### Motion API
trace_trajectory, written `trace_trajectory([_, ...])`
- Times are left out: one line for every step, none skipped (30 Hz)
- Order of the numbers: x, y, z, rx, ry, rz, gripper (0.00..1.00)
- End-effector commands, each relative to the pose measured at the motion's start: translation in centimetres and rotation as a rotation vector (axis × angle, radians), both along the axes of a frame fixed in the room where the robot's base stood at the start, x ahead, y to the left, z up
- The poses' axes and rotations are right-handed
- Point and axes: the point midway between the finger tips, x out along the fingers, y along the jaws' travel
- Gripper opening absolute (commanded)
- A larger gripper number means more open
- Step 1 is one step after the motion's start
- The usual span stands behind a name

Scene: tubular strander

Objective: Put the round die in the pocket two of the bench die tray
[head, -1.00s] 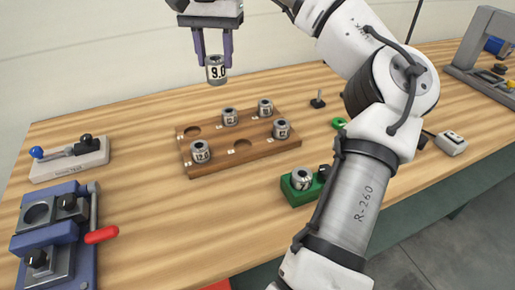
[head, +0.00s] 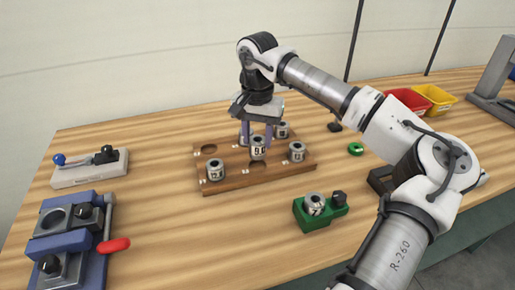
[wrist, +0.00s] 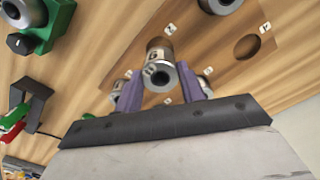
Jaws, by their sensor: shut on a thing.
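The round die (head: 258,153), a steel cylinder marked 9.0, is held upright between the purple fingers of my gripper (head: 258,143). In the wrist view the die (wrist: 158,73) hangs between the two fingers. The wooden bench die tray (head: 228,184) lies under it. In the head view the die overlaps the front middle pocket area, and a dark pocket edge shows just below it; the exact gap is unclear. Another empty pocket (head: 208,149) is at the back left. Other dies stand at front left (head: 215,170), front right (head: 297,152), back right (head: 282,130) and behind my gripper.
A green block with a die (head: 314,205) stands in front of the tray. A blue fixture with a red handle (head: 113,246) is at left, with a grey-based tool (head: 90,168) behind it. Red (head: 408,101) and yellow (head: 437,98) bins stand at back right. Bench left of the tray is clear.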

Motion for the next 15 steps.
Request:
trace_trajectory([0.0, 0.0, -0.1, 0.0, -0.002, 0.0, 0.0])
trace_trajectory([0.0, 0.0, -0.3, 0.0, -0.002, 0.0, 0.0])
trace_trajectory([0.0, 0.0, -0.5, 0.0, -0.002, 0.0, 0.0])
trace_trajectory([0.0, 0.0, -0.7, -0.001, -0.002, 0.0, 0.0])
trace_trajectory([0.0, 0.0, -1.0, -0.001, -0.002, 0.001, 0.0])
trace_trajectory([0.0, 0.0, -1.4, -0.001, 0.0, 0.001, 0.0])
trace_trajectory([-0.1, 0.0, -1.9, 0.0, 0.001, 0.001, 0.0])
trace_trajectory([0.0, 0.0, -2.3, 0.001, 0.001, 0.0, 0.0])
trace_trajectory([0.0, 0.0, -2.9, 0.001, 0.0, 0.0, 0.0])
trace_trajectory([0.0, 0.0, -3.4, 0.0, 0.0, 0.0, 0.0])
trace_trajectory([-0.1, 0.0, -3.8, 0.0, 0.001, 0.0, 0.0])
trace_trajectory([-0.1, 0.0, -4.2, 0.001, 0.0, 0.001, 0.0])
trace_trajectory([0.0, 0.0, -4.4, 0.001, -0.001, 0.0, 0.0])
trace_trajectory([0.0, 0.0, -4.5, 0.0, -0.002, 0.0, 0.0])
trace_trajectory([0.0, 0.0, -4.6, 0.0, -0.003, 0.0, 0.0])
